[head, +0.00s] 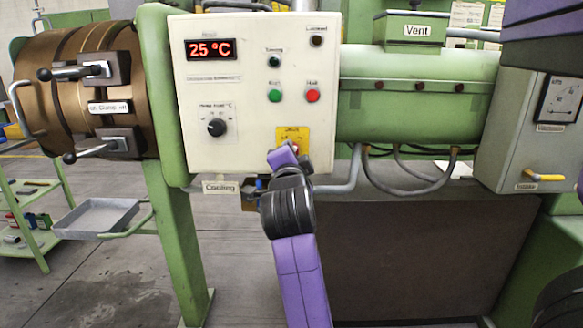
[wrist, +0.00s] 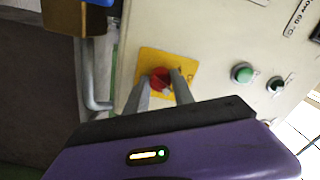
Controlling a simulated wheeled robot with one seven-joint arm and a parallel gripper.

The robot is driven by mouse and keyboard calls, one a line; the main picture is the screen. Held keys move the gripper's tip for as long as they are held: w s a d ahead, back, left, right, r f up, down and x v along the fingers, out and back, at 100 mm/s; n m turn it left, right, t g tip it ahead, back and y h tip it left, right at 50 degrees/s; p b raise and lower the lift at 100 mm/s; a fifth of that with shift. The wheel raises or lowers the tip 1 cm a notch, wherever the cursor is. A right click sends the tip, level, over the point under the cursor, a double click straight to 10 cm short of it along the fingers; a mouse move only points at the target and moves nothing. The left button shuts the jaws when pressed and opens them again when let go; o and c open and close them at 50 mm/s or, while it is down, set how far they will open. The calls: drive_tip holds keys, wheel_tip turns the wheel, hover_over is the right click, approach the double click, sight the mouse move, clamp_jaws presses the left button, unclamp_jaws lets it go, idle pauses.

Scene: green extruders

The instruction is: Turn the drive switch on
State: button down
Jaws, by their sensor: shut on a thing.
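The control panel (head: 245,80) is a cream box with a yellow plate (head: 298,134) at its lower right. A red knob sits on this plate, which I take for the drive switch; its small label is too blurred to read. In the wrist view the red knob (wrist: 161,79) stands between the two grey fingers of my gripper (wrist: 162,88), on the yellow plate (wrist: 150,57). My gripper (head: 286,157) is shut on the knob, coming from below in the head view. The gripper hides most of the knob there, and its exact turn angle cannot be told.
Green (head: 275,96) and red (head: 313,95) buttons, a black dial (head: 216,127) and a display (head: 211,49) reading 25 °C share the panel. A Cooling label (head: 220,187) and grey conduit (head: 345,182) lie just below. A yellow-handled valve (head: 544,177) is at the right.

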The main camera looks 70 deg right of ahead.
drive_tip(key=shift+f+m+b, duration=0.15)
drive_tip(key=shift+m+b, duration=0.4)
drive_tip(key=shift+m, duration=0.05)
drive_tip(key=c, duration=1.1)
unclamp_jaws()
drive_tip(key=shift+a, duration=0.1)
drive_tip(key=v, duration=0.7)
drive_tip(key=shift+s+a, duration=0.15)
drive_tip(key=shift+a, duration=0.15)
drive_tip(key=shift+r, duration=0.2)
